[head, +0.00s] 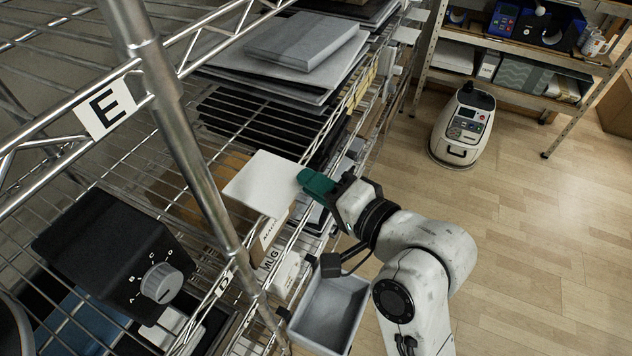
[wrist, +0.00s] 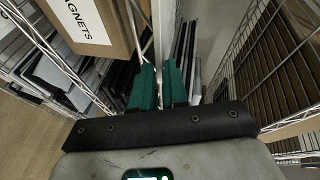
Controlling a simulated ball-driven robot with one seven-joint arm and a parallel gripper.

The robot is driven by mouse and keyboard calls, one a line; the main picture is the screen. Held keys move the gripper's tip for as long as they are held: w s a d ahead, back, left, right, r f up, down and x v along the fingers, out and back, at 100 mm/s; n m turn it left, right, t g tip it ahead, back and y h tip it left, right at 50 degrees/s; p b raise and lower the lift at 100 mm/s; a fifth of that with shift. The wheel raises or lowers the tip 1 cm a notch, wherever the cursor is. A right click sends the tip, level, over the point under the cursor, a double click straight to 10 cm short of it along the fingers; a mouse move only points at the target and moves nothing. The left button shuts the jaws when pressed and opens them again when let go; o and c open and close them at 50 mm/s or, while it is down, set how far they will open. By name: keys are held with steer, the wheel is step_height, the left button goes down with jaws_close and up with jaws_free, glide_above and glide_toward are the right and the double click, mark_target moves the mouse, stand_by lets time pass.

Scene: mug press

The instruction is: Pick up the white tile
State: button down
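The white tile (head: 262,184) is a thin, pale square at the edge of the wire rack in the head view, with its broad face showing. My gripper (head: 312,183) has teal fingers that meet the tile's right edge. In the wrist view the two fingers (wrist: 160,82) are close together, with a thin, light strip between them that looks like the tile seen edge-on. The gripper appears shut on the tile. The inner finger faces and the gripped edge are hidden.
A box labelled "AGNETS" (wrist: 88,22) is close at the left of the wrist view. A rack post (head: 185,125) stands left of the tile. A black box with a dial (head: 110,255) and a grey bin (head: 328,310) are nearby. Open floor (head: 540,240) lies to the right.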

steer(key=c, duration=1.1)
jaws_free()
steer(key=shift+o, duration=0.2)
steer(key=v, duration=1)
steer(key=shift+s+d, duration=0.3)
steer(key=shift+c, duration=0.6)
